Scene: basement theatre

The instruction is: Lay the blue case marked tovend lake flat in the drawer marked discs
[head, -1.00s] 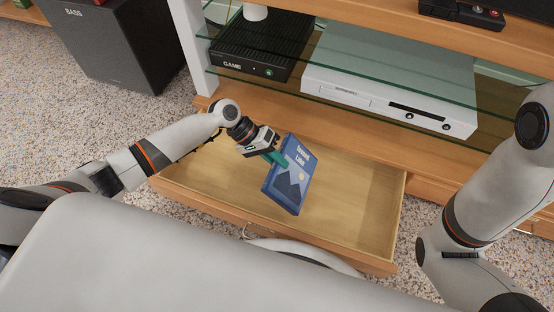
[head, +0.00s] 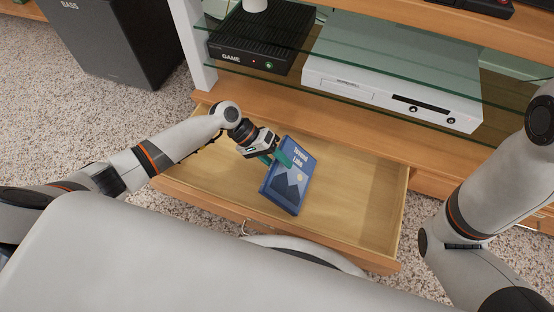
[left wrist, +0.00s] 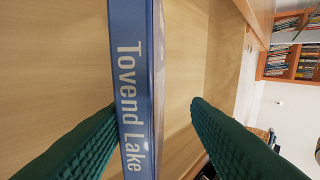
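The blue case (head: 289,178), with Tovend Lake on its cover, is inside the open wooden drawer (head: 345,215), cover upward. It looks close to the drawer floor; I cannot tell whether it lies fully flat. My left gripper (head: 274,156) is at its upper left edge, one green finger over the cover. In the left wrist view the case's spine (left wrist: 133,95) lies between the spread fingers of my left gripper (left wrist: 155,120), near the left finger, with a clear gap to the right one. No drawer marking is readable. My right gripper is out of view.
Above the drawer, glass shelves hold a black game box (head: 262,40) and a white player (head: 392,75). A black bass speaker (head: 122,40) stands on the carpet at left. The drawer floor is bare to the right of the case.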

